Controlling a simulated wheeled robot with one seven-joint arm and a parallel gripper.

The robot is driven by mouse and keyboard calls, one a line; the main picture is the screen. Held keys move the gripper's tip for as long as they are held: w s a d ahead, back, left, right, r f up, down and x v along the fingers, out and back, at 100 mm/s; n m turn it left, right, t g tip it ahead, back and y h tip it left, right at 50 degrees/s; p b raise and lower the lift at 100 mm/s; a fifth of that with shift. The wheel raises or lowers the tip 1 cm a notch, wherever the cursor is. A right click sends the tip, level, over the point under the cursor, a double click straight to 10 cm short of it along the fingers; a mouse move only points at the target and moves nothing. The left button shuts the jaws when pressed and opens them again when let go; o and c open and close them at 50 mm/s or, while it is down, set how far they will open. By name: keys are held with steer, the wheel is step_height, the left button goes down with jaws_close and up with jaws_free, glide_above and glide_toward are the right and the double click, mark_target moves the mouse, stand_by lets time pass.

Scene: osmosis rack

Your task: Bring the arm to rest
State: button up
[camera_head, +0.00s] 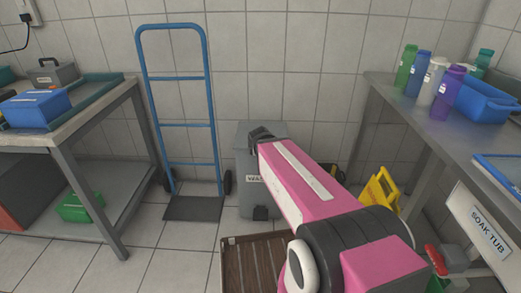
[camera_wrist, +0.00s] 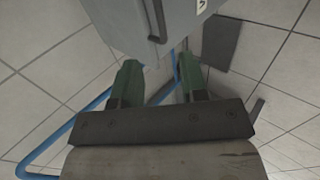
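My pink arm (camera_head: 305,185) reaches forward from the lower right of the head view, over the floor between the two benches. It stands in front of the grey bin (camera_head: 248,205). In the wrist view, my gripper (camera_wrist: 159,64) shows two green fingers set well apart, with nothing between them. The grey bin (camera_wrist: 160,25) is beyond the fingertips in that view; I cannot tell the exact gap. The fingers cannot be made out clearly in the head view.
A blue hand truck (camera_head: 178,125) leans by the tiled wall. A left bench (camera_head: 95,118) holds a blue box. The right bench (camera_head: 410,105) holds several bottles and a blue basin. A brown slatted platform (camera_head: 235,262) and a yellow folding sign (camera_head: 380,188) stand low near my arm.

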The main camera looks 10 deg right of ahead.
steer(key=s+d+f+m+g+y, duration=0.1)
steer(key=s+d+f+m+g, duration=0.3)
steer(key=s+f+m+g, duration=0.4)
steer(key=s+f+m, duration=0.1)
steer(key=s+m, duration=0.3)
steer(key=m, duration=0.3)
steer(key=shift+f+m+y, duration=0.3)
steer(key=shift+f+m, duration=0.1)
steer(key=shift+s, duration=0.1)
